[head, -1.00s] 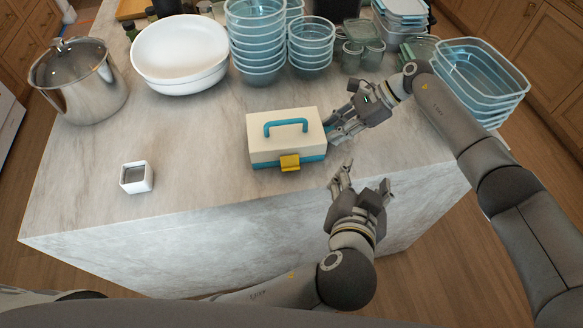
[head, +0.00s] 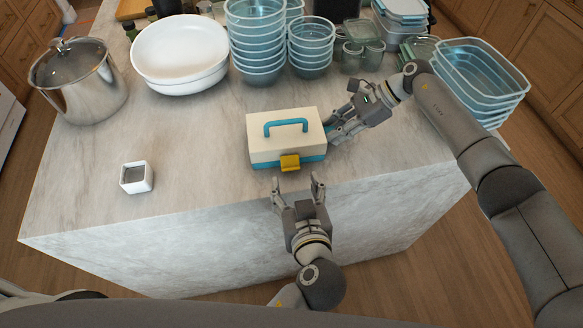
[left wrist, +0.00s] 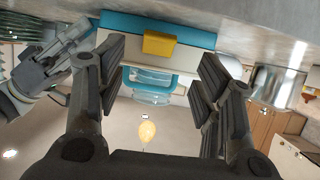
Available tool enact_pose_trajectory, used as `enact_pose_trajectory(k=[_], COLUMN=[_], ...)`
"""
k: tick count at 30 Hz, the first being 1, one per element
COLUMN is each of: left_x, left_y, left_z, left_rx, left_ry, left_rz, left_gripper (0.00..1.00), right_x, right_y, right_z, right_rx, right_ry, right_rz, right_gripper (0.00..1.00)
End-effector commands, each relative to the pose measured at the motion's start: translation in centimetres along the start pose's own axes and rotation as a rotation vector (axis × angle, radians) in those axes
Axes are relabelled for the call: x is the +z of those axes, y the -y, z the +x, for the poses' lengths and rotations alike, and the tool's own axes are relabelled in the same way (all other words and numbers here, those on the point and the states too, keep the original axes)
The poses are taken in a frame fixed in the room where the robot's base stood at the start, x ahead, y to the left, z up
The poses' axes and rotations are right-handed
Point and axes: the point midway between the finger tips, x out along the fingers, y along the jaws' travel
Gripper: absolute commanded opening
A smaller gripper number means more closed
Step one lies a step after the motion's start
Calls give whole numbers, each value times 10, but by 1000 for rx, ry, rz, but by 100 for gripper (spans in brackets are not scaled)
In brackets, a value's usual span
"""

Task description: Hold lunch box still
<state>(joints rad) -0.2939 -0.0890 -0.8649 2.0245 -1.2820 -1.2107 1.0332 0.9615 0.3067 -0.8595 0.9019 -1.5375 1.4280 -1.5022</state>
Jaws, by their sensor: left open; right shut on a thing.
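The lunch box (head: 270,131) stands upright near the island's front edge, cream with a blue base, blue top handle and yellow front latch (head: 290,163). Its lid looks closed. My right gripper (head: 334,135) is shut on the lunch box at its right side; the fingertips are partly hidden behind it. My left gripper (head: 297,182) is open and empty, just in front of the box and below the latch, fingers pointing at it. In the left wrist view the latch (left wrist: 159,43) lies between and beyond the open fingers, apart from them.
A small white cube-shaped holder (head: 136,177) stands left on the marble island (head: 200,180). A steel pot (head: 80,85), white bowls (head: 180,50), blue bowl stacks (head: 257,40) and clear containers (head: 480,75) line the back.

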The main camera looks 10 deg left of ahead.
Motion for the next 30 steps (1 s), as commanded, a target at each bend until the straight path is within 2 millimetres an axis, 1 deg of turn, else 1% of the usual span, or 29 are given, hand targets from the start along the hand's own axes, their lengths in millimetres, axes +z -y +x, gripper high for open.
enact_pose_trajectory(k=[1, 3, 6, 10, 15, 23, 24, 30], left_x=[-1, -1, 0, 0, 0, 1, 1, 1], left_y=[0, 0, 0, 0, 0, 0, 0, 0], left_z=[12, 26, 44, 62, 73, 74, 74, 74], left_rx=[-1, -1, -1, 0, 0, 0, 0, 0], left_ry=[-4, -4, -3, -2, 0, 1, 1, 1], left_rz=[2, 1, 3, 3, 0, 0, 0, 0], left_gripper=[61, 61, 61, 61, 61, 61, 59, 34], right_x=[-4, -4, -4, -4, -4, -4, -4, -4], right_y=[-2, -2, -2, -2, -2, -2, -2, -2], right_z=[2, 2, 2, 2, 2, 2, 2, 2], right_rx=[4, 4, 3, 3, 3, 3, 3, 3], right_ry=[-7, -7, -7, -7, -7, -7, -7, -7], right_rz=[2, 2, 2, 2, 2, 2, 2, 2], right_gripper=[0, 0, 0, 0, 0, 0, 0, 0])
